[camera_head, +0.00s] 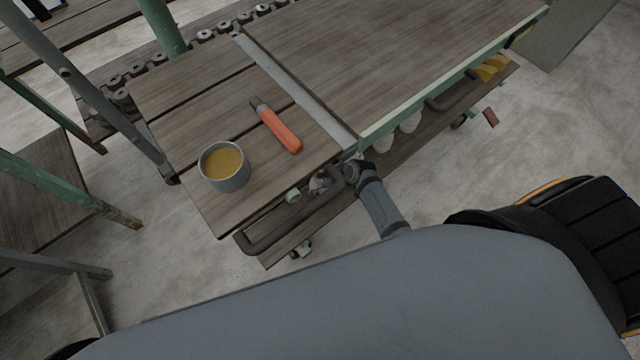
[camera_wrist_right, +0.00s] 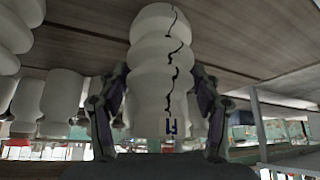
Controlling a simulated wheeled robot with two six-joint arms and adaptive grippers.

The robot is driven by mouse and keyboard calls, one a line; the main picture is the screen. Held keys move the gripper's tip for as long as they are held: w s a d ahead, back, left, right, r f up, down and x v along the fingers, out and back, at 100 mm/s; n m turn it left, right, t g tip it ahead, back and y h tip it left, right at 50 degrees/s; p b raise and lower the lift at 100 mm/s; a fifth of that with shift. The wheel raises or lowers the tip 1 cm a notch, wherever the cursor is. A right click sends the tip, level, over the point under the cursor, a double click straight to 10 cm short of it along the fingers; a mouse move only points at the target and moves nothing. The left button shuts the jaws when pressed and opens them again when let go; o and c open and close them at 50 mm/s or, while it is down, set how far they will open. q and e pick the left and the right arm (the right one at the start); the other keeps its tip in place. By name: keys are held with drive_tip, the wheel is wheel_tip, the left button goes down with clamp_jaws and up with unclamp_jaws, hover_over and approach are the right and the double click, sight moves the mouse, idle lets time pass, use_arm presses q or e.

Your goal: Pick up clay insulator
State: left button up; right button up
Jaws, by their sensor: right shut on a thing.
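My right gripper (camera_wrist_right: 160,95) is shut on a clay insulator (camera_wrist_right: 150,55) in the right wrist view. The insulator is off-white and ribbed, upright in the picture, with a dark jagged crack down its side and a small blue mark near its lower end. One finger is on each side of it. In the head view my right arm reaches to the near edge of the table, and I cannot make out the fingers or the held insulator there. My left gripper is not in view.
More pale insulators (camera_wrist_right: 62,100) stand at the left in the wrist view, close to my gripper, beneath wooden boards (camera_wrist_right: 85,45). In the head view a cup (camera_head: 223,184) and an orange-handled tool (camera_head: 280,130) are on the wooden table (camera_head: 180,110). A bent pipe handle (camera_head: 262,246) juts from its near side.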

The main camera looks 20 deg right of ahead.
drive_tip(key=shift+r, duration=0.55)
wheel_tip(320, 180, up, 3)
drive_tip(key=shift+f+p, duration=0.15)
drive_tip(key=shift+p, duration=0.45)
drive_tip(key=s+d+r+p, duration=0.2)
drive_tip(key=s+d+r, duration=0.7)
drive_tip(key=d, duration=0.1)
drive_tip(key=shift+d+r, duration=0.15)
drive_tip(key=shift+d, duration=0.2)
